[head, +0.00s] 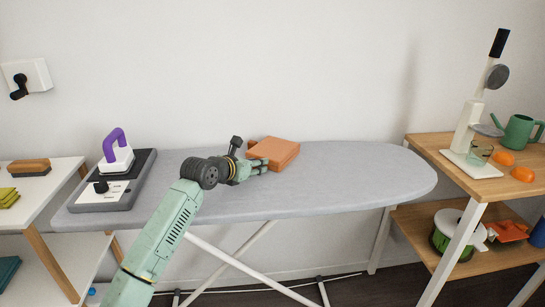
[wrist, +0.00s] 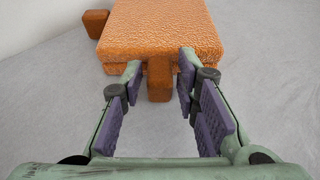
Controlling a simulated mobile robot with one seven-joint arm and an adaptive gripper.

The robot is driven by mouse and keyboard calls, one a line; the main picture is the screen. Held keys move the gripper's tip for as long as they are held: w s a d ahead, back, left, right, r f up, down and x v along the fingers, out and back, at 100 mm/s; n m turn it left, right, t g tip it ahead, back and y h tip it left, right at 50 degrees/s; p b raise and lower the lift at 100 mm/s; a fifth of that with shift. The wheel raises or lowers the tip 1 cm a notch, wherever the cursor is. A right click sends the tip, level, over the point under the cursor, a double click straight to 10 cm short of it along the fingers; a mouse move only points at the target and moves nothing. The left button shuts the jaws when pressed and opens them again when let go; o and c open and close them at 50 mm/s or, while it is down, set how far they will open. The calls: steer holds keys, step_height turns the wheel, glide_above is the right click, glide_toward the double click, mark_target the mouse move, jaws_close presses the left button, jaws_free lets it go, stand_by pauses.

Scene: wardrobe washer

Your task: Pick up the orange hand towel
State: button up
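The orange hand towel (head: 276,149) lies folded on the grey ironing board (head: 340,190). In the wrist view the towel (wrist: 160,25) has a textured top, with a small darker orange-brown block (wrist: 159,82) sticking out of its near side and another (wrist: 95,23) at its far left. My gripper (head: 258,166) is at the towel's near left side. In the wrist view my gripper (wrist: 160,70) is open, its fingertips close to the towel's near edge, one on each side of the near block. Small gaps show beside the block. Contact with the towel is unclear.
A purple-handled iron (head: 116,152) stands on a grey base (head: 100,192) at the board's left. A wooden shelf (head: 430,145) at right holds a green watering can (head: 519,130) and orange objects. Another orange item (head: 508,230) lies lower. The board's right part is clear.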

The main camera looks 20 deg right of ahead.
jaws_close()
steer(key=shift+r, duration=0.1)
stand_by(0.4)
